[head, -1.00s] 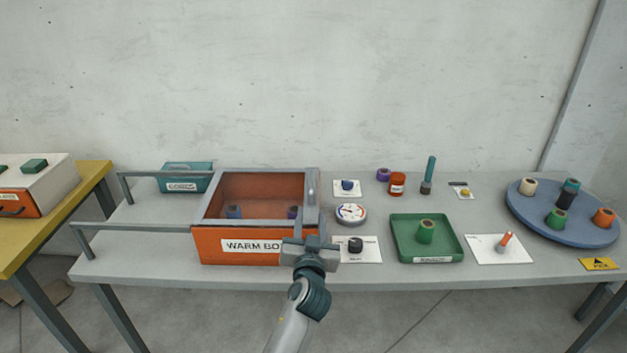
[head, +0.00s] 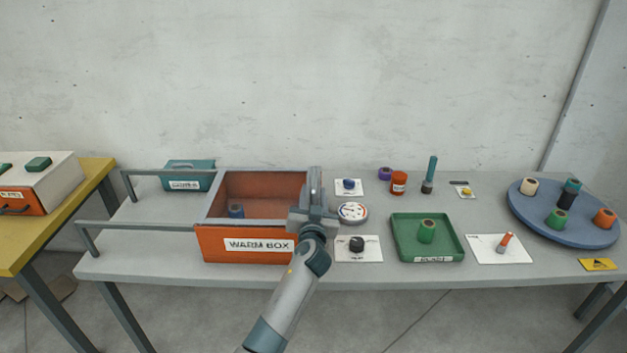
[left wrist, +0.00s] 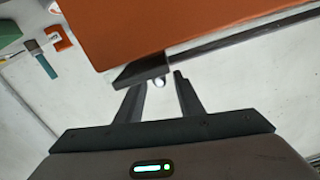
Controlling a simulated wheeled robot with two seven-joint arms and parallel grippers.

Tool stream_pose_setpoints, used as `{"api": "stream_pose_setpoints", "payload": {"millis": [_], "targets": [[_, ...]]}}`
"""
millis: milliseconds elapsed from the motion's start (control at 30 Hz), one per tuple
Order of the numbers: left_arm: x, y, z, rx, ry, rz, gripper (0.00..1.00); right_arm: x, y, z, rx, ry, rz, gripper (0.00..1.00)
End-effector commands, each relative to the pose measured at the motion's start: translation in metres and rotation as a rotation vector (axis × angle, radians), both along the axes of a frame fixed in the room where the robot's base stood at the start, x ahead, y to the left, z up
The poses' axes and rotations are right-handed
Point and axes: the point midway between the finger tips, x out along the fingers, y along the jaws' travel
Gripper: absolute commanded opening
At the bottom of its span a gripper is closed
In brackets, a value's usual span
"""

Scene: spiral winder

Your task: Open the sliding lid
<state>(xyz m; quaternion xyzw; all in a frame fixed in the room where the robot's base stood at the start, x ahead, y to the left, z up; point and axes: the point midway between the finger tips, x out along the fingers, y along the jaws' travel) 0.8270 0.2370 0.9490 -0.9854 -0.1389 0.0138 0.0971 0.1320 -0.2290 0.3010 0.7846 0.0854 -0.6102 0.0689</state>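The orange box labelled "WARM BOX" (head: 225,245) stands at the left of the grey table. Its top has a grey frame (head: 207,208), and I look through it to a dark blue piece (head: 236,211) inside. I cannot tell whether a clear lid panel covers it. A grey upright handle (head: 314,176) stands at the right end of the top. My left gripper (head: 314,200) is at the box's front right, overlapping the handle's lower part. In the left wrist view the gripper (left wrist: 160,88) has its fingers apart, below the box's orange side (left wrist: 150,30); contact is unclear. My right gripper is out of view.
Two grey rails (head: 150,227) run left from the box over clear table. A teal box (head: 187,175) sits behind them.

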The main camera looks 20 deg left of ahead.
Motion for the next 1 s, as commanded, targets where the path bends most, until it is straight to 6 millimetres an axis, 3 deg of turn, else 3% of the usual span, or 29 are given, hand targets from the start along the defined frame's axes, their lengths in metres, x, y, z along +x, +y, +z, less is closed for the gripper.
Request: {"api": "stream_pose_setpoints", "payload": {"millis": [200, 433, 967, 1000], "targets": [[0.032, 0.01, 0.001, 0.001, 0.0, 0.001, 0.34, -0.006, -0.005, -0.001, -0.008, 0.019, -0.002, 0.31], [0.055, 0.016, 0.0, 0.001, -0.001, 0.001, 0.34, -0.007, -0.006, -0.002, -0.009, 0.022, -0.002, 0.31], [0.065, 0.019, 0.0, 0.0, 0.0, 0.0, 0.34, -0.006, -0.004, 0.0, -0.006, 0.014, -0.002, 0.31], [0.065, 0.019, 0.0, 0.0, 0.0, 0.0, 0.24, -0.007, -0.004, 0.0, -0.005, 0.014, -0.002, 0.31]]}}
